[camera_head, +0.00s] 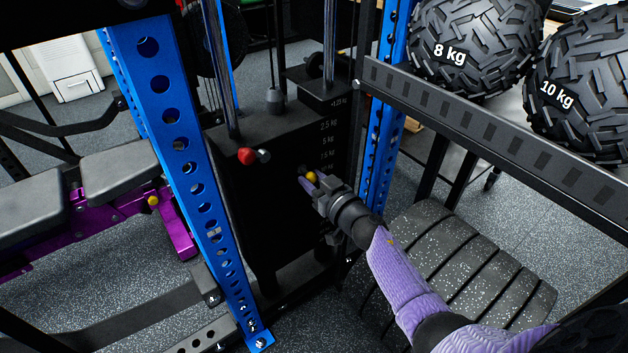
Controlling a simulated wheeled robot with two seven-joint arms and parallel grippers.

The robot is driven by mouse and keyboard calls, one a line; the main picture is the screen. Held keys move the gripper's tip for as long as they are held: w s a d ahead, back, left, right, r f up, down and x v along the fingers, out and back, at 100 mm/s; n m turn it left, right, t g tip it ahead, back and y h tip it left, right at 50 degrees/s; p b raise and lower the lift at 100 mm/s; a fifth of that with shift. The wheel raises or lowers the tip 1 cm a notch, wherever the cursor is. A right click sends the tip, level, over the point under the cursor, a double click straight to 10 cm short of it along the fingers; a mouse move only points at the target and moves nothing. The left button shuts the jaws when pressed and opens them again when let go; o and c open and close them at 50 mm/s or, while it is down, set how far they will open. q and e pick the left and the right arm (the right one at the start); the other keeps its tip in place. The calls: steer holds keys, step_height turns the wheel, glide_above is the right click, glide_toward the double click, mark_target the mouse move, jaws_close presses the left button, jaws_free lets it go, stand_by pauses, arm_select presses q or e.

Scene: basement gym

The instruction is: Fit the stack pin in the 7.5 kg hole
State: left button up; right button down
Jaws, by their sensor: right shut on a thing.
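The black weight stack (262,215) stands in the middle between the blue uprights, with small white kg labels (327,140) down its right side. The lower labels are too small to read surely. My right gripper (309,182) is shut at the stack's face, at about the height of the lower labels. A small yellow knob (312,177), seemingly the stack pin's head, shows between its fingertips. The pin's shaft is hidden, so I cannot tell whether it is in a hole or which one. My left gripper is out of view.
A red knob (247,156) sits at the stack's upper left. The blue upright (183,170) stands left of the stack, another (383,130) to its right. A black rail (480,125) and heavy balls (470,50) are at the right.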

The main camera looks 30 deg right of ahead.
steer(key=shift+c, duration=1.9)
jaws_free()
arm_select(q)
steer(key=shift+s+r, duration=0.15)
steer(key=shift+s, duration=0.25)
arm_select(e)
steer(key=shift+o, duration=0.3)
steer(key=shift+s+r+p, duration=0.1)
steer(key=shift+s+p, duration=0.2)
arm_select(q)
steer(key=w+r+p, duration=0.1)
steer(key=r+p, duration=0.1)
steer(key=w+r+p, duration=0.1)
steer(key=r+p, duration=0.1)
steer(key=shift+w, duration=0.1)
arm_select(e)
steer(key=s, duration=0.9)
steer(key=shift+s+d, duration=0.15)
steer(key=shift+d, duration=0.2)
